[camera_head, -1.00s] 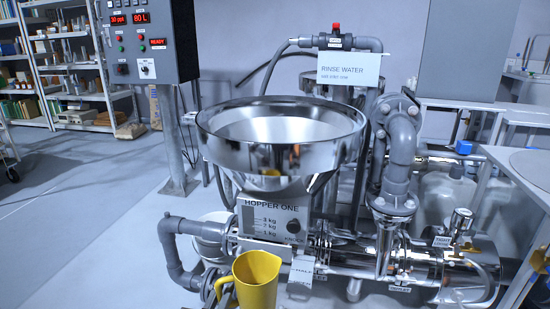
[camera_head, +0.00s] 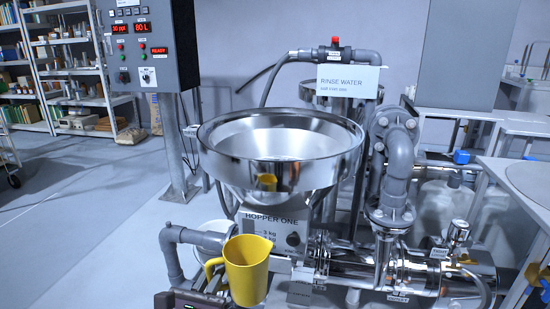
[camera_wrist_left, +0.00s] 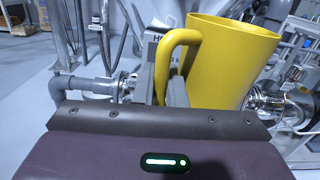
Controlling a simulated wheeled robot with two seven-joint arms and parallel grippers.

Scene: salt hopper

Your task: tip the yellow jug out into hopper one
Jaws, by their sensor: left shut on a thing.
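The yellow jug (camera_head: 248,277) is held about upright, low in front of hopper one and below its rim. Its handle is on the left, and its inside is hidden by its wall. My left gripper (camera_head: 218,285) is shut on the handle at the bottom of the head view. In the left wrist view the fingers (camera_wrist_left: 170,82) are at the handle of the jug (camera_wrist_left: 228,62). Hopper one (camera_head: 225,165) is a wide shiny steel bowl, open at the top, above a plate labelled HOPPER ONE (camera_head: 268,222). My right gripper is not in view.
A thick grey pipe (camera_head: 398,165) and a rinse water sign (camera_head: 348,79) stand right of and behind the bowl. A control box (camera_head: 150,45) is at upper left.

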